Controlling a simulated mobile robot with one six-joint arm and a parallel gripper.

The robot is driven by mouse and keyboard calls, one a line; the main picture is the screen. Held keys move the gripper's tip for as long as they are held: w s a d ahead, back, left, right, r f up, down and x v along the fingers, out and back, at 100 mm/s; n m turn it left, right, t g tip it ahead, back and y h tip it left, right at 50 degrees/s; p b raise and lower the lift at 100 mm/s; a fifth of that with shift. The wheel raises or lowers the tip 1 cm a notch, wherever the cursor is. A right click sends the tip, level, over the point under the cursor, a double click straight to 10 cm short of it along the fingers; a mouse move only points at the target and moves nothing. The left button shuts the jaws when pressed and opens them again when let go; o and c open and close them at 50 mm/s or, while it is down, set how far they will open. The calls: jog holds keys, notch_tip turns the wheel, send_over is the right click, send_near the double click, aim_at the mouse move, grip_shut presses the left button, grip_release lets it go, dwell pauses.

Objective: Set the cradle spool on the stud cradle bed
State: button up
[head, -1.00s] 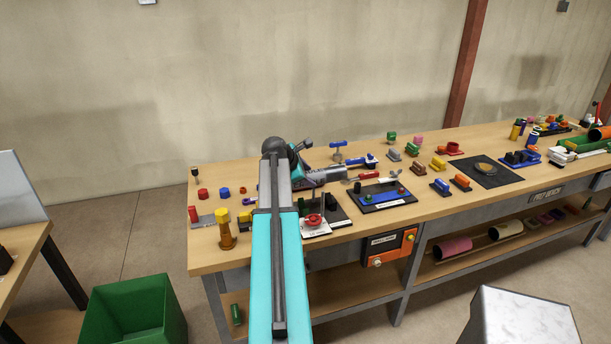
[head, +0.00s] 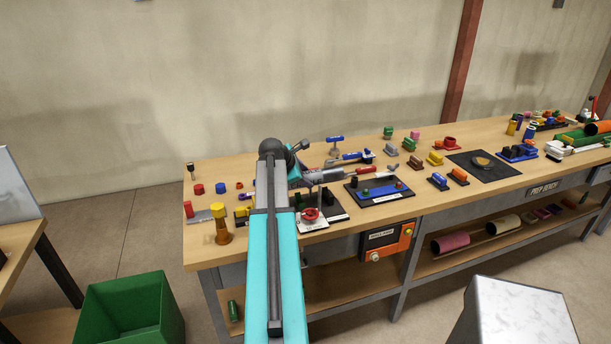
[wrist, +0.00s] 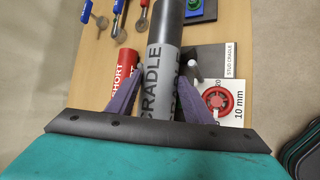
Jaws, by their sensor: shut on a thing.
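My gripper (wrist: 158,82) is shut on the cradle spool (wrist: 160,55), a grey cylinder lettered "CRADLE", in the wrist view. The spool runs lengthwise out between the purple fingers, its far end beyond them. The stud cradle bed (wrist: 218,59), a grey plate with a "STUD CRADLE" label, lies below and to the right of the spool; the spool hides part of it. A pale upright stud (wrist: 195,70) shows close to the spool's right side. In the head view my arm hides part of the bed, whose dark plate (head: 334,209) shows right of the arm.
A red spool lettered "SHORT" (wrist: 124,70) lies left of the held spool. A red wheel on a white "10 mm" plate (wrist: 217,102) sits beside the bed. A yellow-topped orange post (head: 222,225) stands near the bench's left end. A green bin (head: 128,310) is on the floor.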

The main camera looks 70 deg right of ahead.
jog(key=shift+f+b, duration=1.4)
jog(key=shift+f, duration=1.95)
jog(key=shift+f, duration=0.2)
jog(key=o, duration=1.1)
jog(key=o, duration=0.6)
jog(key=shift+c, duration=0.2)
jog(key=shift+f, duration=0.15)
jog(key=shift+a, duration=0.2)
jog(key=p+v, duration=0.3)
jog(key=v, duration=0.4)
jog(key=shift+d+p, duration=0.15)
jog(key=shift+p, duration=0.2)
